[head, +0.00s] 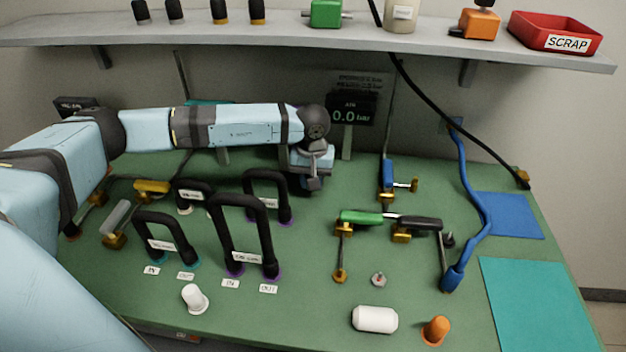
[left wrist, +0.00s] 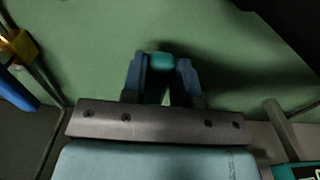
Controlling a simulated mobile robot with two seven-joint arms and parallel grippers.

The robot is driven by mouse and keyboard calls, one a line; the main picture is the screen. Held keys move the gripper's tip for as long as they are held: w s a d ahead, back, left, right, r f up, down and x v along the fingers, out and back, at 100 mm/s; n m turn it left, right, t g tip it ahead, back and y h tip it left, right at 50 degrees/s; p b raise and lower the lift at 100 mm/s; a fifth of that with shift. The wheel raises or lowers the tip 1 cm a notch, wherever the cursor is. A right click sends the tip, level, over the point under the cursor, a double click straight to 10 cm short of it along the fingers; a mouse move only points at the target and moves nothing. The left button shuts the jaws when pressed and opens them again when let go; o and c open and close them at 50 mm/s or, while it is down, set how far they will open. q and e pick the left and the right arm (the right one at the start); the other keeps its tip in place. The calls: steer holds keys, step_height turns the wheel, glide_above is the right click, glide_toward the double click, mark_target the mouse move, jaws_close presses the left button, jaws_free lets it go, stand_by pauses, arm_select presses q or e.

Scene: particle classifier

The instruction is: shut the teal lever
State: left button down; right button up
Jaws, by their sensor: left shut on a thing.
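My left gripper (head: 308,183) reaches over the back middle of the green board, pointing down. In the left wrist view its two fingers (left wrist: 161,78) are closed on a small teal piece (left wrist: 162,61), which looks like the end of the teal lever. Only the top of that piece shows between the fingertips. In the head view my gripper and wrist hide the lever, so I cannot tell its angle. My right gripper is in neither view.
Black hoses (head: 236,200) arch up just left and in front of my gripper. A blue-handled valve (head: 388,178) and a green-handled one (head: 361,217) stand to the right. A gauge display (head: 350,112) stands behind. A shelf (head: 300,36) overhangs the back.

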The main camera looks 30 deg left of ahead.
arm_select(q)
steer(key=c, duration=0.9)
jaws_free()
step_height(320, 180, up, 8)
steer(key=shift+f, duration=0.2)
steer(key=shift+f, duration=0.1)
